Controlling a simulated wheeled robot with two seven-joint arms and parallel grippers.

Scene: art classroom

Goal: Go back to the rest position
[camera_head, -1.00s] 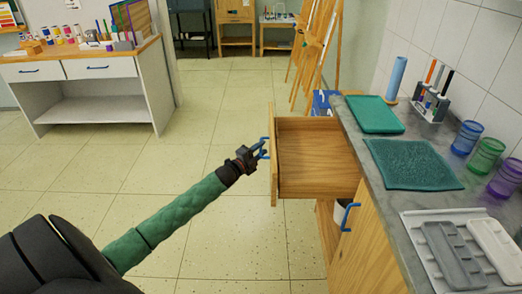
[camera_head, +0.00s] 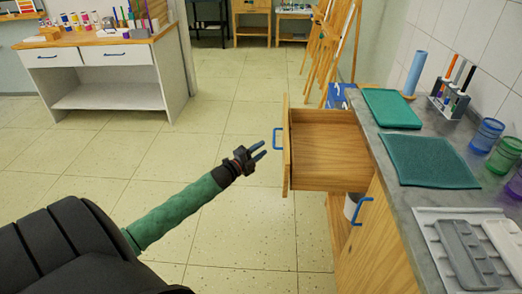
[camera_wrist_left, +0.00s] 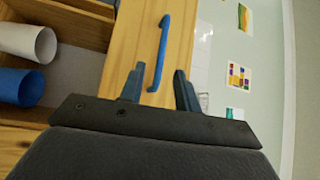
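My left gripper (camera_head: 257,152) is open and empty, a short way left of the blue drawer handle (camera_head: 278,139) and apart from it. In the left wrist view my left gripper (camera_wrist_left: 158,88) shows its two blue fingers spread, with the blue handle (camera_wrist_left: 160,52) beyond and between them. The wooden drawer (camera_head: 325,150) is pulled out from the counter and looks empty inside in the head view. My right gripper is not in view.
The grey counter (camera_head: 388,150) on the right carries green mats, cups and a grey tray (camera_head: 460,250). A blue cabinet handle (camera_head: 361,210) sits below the drawer. Easels (camera_head: 335,50) stand behind. A white desk (camera_head: 110,80) is far left. The floor between is clear.

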